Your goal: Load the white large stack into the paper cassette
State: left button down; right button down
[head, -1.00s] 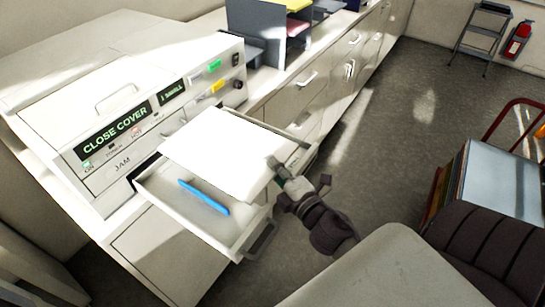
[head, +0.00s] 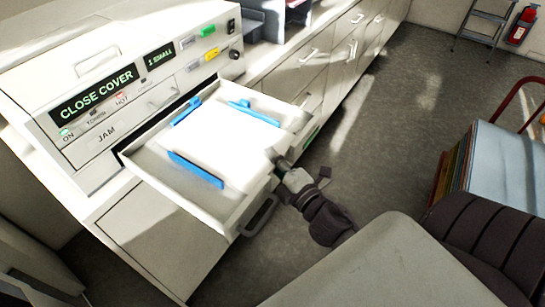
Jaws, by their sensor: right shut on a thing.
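The white large stack (head: 228,142) lies flat inside the open paper cassette (head: 207,211), among its blue guides. One blue guide (head: 195,169) is along the near left side, one (head: 186,111) at the far left and one (head: 253,112) at the far right. My right gripper (head: 275,160) is shut on the near right edge of the stack, at the cassette's front wall. Its fingertips are partly hidden. Whether the stack rests fully on the cassette floor is hard to tell in the glare. My left gripper is not in view.
The copier (head: 110,75) behind the cassette has a display reading "CLOSE COVER". A cassette handle (head: 258,214) sticks out in front. Drawers (head: 308,58) run along the right. A cart (head: 505,165) stands at the right; grey floor (head: 385,130) between is clear.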

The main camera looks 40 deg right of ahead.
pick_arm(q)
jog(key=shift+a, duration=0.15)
pick_arm(e)
jog(key=shift+r, duration=0.15)
jog(key=c, duration=1.1)
grip_release()
jog(key=shift+c, duration=0.2)
jog(key=shift+s, duration=0.1)
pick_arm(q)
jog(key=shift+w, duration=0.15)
pick_arm(e)
jog(key=s, duration=1.2)
jog(key=shift+w+f, duration=0.1)
jog(key=shift+f, duration=0.1)
